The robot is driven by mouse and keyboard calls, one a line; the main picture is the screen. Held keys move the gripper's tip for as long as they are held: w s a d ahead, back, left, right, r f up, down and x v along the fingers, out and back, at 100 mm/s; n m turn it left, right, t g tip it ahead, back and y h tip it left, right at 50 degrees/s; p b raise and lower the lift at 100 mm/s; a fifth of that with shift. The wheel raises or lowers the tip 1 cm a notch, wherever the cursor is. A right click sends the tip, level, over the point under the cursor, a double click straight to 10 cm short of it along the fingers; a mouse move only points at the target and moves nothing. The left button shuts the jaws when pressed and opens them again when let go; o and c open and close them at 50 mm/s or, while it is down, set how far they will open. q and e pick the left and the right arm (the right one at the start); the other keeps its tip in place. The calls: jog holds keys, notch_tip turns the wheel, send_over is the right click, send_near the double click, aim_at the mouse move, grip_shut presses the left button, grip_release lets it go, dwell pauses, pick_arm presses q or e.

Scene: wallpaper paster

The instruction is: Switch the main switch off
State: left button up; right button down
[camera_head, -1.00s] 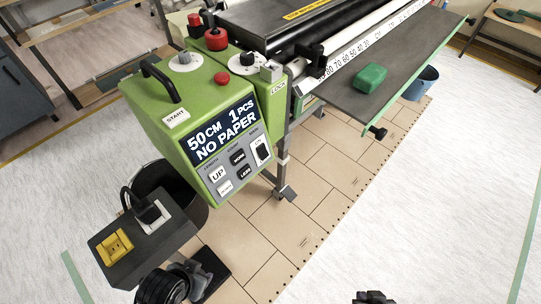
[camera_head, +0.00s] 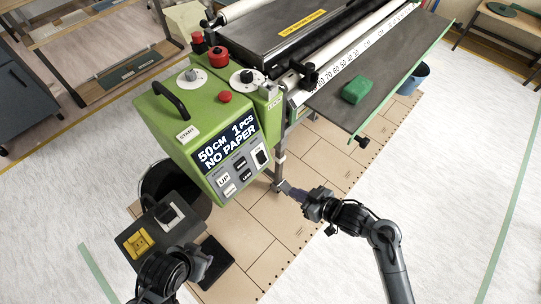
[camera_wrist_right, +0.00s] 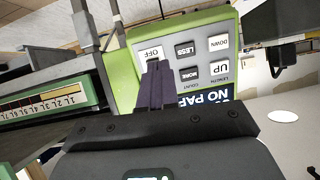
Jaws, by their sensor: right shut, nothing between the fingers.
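The green control box (camera_head: 170,130) carries a grey panel with a display reading "50CM 1PCS NO PAPER". The main switch (camera_head: 259,156) is a dark rocker on a white plate at the panel's right end. In the right wrist view its plate (camera_wrist_right: 149,53) shows "OFF", upside down, and the fingers partly hide the rocker. My right gripper (camera_head: 288,189) is shut and empty, below and right of the switch in the head view, its tips apart from the panel there. It also shows in the wrist view (camera_wrist_right: 154,72). My left gripper (camera_head: 203,262) is at lower left, its fingers unclear.
A dark socket box (camera_head: 160,230) with a yellow outlet stands left of the panel's underside, near my left arm. A black bin (camera_head: 155,182) is behind it. A green block (camera_head: 356,90) lies on the machine's grey table (camera_head: 380,100). The floor at right is clear.

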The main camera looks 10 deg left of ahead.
aim_at(264, 161)
jog(key=w+r, duration=0.3)
jog(key=r, duration=0.2)
jog(key=shift+r+n+t+p, duration=0.15)
jog(key=shift+n+t+p, duration=0.15)
jog(key=shift+w, duration=0.1)
jog(key=b+x, duration=0.5)
jog(key=x, duration=0.9)
